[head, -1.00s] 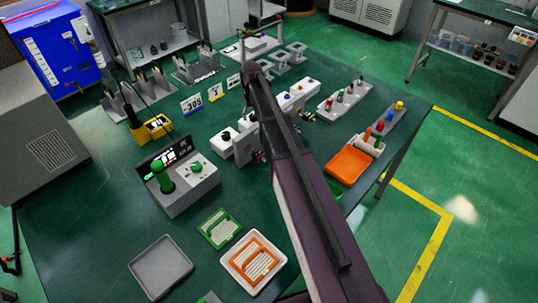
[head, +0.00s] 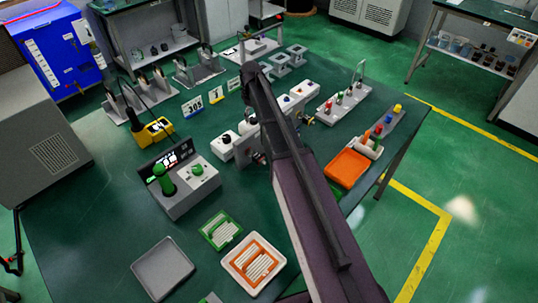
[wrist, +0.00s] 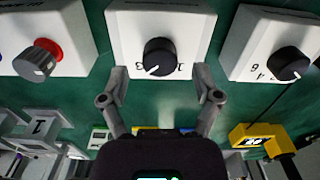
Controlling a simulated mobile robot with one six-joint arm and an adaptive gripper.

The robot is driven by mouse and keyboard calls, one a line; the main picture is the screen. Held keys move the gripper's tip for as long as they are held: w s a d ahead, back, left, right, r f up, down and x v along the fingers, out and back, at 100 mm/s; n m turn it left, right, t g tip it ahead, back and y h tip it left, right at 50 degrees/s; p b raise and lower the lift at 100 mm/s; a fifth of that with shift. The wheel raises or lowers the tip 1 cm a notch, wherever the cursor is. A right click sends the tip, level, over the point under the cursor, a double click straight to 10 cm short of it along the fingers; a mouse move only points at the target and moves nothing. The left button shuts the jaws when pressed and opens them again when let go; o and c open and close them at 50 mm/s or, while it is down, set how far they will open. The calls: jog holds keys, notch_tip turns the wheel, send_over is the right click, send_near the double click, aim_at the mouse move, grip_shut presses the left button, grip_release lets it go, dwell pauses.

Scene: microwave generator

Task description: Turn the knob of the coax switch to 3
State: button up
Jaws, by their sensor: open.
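In the wrist view a white box stands in the middle with a round black knob (wrist: 160,57) on its face. I take it for the coax switch (wrist: 128,30), but its printed label is not readable. The knob's white pointer line points down and to the left; digits beside the knob are partly covered. My gripper (wrist: 160,84) is open, one finger on each side, just below the knob in the picture and apart from it. In the head view my arm hides most of the gripper and part of the row of white boxes (head: 222,150).
Beside it in the wrist view stand a box with a red and grey knob (wrist: 38,60) and a box with another black knob (wrist: 287,63). A yellow device (wrist: 262,138) lies beyond. In the head view an orange tray (head: 347,167) is right of my arm.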

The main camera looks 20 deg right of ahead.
aim_at(253, 118)
jog(key=shift+r+p, duration=5.85)
jog(key=shift+r, duration=0.3)
jog(key=s+f+m+b, duration=0.3)
jog(key=s+f+b, duration=0.1)
jog(key=s, duration=0.9)
jog(key=s+a+f+m+b, duration=0.1)
jog(key=s+f+m+b, duration=0.3)
jog(key=s, duration=0.9)
jog(key=shift+s+a, duration=0.2)
jog(key=shift+s, duration=0.1)
jog(key=shift+f, duration=0.1)
